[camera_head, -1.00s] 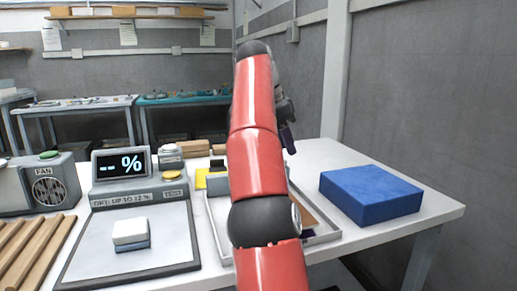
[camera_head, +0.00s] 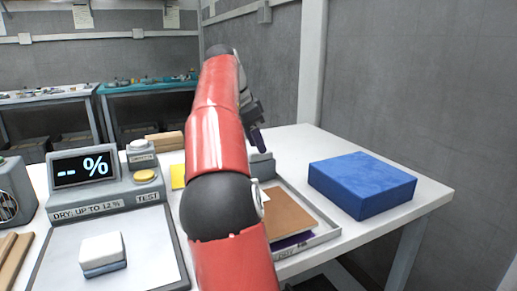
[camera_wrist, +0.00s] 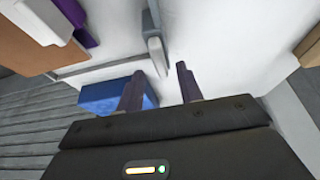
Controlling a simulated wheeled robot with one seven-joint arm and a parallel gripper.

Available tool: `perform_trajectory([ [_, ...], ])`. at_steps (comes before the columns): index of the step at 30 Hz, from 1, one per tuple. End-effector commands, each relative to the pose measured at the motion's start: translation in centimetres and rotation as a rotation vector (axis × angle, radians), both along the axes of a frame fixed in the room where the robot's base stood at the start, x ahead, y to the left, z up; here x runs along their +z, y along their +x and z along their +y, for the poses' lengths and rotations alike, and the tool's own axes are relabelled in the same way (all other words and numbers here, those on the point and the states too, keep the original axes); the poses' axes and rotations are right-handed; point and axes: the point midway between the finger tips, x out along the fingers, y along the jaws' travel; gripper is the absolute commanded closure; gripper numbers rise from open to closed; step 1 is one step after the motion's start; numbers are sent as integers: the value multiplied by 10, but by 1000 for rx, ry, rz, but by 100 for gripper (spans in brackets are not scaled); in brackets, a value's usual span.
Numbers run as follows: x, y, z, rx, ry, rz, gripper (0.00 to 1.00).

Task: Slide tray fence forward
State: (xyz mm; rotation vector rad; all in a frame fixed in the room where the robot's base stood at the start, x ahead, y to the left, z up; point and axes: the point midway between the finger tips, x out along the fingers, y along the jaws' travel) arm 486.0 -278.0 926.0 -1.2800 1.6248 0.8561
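The tray (camera_head: 320,238) is a shallow light-grey tray on the white table, right of my red arm. A grey upright piece, apparently its fence (camera_head: 262,166), stands at the tray's back end. In the wrist view the grey fence piece (camera_wrist: 157,55) lies just beyond and between my fingers. My gripper (camera_head: 259,140) hangs just above that piece with its fingers down. In the wrist view my gripper (camera_wrist: 157,82) has its two dark fingers apart, with nothing held. I cannot tell whether a finger touches the fence. My arm hides the tray's left side.
A brown board (camera_head: 286,215) lies in the tray over something purple (camera_head: 292,240). A blue block (camera_head: 362,184) sits right of the tray. A meter (camera_head: 92,172) and a white-and-blue sponge-like block (camera_head: 102,252) are at left.

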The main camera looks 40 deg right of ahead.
Motion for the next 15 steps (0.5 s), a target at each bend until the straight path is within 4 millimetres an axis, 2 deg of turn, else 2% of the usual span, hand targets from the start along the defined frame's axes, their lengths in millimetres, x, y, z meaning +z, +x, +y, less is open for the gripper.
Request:
perform_trajectory([
  [6, -21, -2, -8, 1, 0, 0, 64],
  [15, -25, -2, -10, 1, -1, -2, 64],
])
